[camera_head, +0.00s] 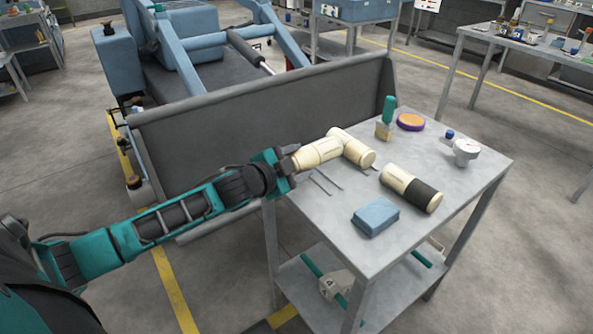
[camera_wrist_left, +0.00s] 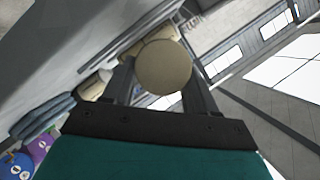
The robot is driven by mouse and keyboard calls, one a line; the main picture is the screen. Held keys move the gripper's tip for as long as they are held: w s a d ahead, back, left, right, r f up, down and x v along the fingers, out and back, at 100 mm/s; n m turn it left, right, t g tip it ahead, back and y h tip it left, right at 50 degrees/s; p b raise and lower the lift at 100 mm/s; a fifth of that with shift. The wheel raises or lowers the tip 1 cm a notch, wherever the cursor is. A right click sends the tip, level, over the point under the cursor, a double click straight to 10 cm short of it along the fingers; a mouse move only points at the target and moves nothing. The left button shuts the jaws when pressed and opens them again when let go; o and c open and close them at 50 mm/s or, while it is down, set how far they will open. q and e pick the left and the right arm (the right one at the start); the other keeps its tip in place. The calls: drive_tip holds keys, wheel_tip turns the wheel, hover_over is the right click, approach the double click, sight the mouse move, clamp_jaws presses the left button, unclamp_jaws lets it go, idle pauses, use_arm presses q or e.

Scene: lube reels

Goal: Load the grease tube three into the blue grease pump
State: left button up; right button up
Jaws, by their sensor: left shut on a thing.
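My left gripper (camera_head: 283,167) is shut on a cream tube (camera_head: 316,153) at the table's left edge. The held tube lies roughly level, close to or touching a second cream tube (camera_head: 355,150). In the left wrist view the held tube's round end (camera_wrist_left: 163,66) shows between the two fingers (camera_wrist_left: 158,82). A third cream tube (camera_head: 398,180) with a black end lies on the table to the right. I cannot read the labels, so I cannot tell which is grease tube three. I cannot make out a blue grease pump for certain. My right gripper is not in view.
The grey table (camera_head: 330,221) also holds a blue block (camera_head: 376,217), a green-handled brush (camera_head: 386,120), an orange and purple disc (camera_head: 411,122), a gauge (camera_head: 465,150) and thin rods (camera_head: 325,182). A grey panel (camera_head: 260,130) of blue machinery (camera_head: 190,35) stands behind.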

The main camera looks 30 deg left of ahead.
use_arm(q)
drive_tip(key=shift+f, duration=1.05)
drive_tip(key=o, duration=0.8)
drive_tip(key=shift+r, duration=0.35)
drive_tip(key=shift+s+f, duration=0.1)
drive_tip(key=shift+s, duration=0.3)
drive_tip(key=p+v, duration=0.2)
drive_tip(key=v, duration=0.9)
drive_tip(key=s+d+f+n+g, duration=0.2)
drive_tip(key=s+d+f+n, duration=0.2)
drive_tip(key=s+d+f, duration=0.2)
drive_tip(key=s+d+f+n+g, duration=0.2)
drive_tip(key=s+d+f+n, duration=0.2)
drive_tip(key=d+f, duration=0.6)
drive_tip(key=shift+s+d+f+h, duration=0.15)
drive_tip(key=shift+s+f+h, duration=0.15)
drive_tip(key=shift+s, duration=0.6)
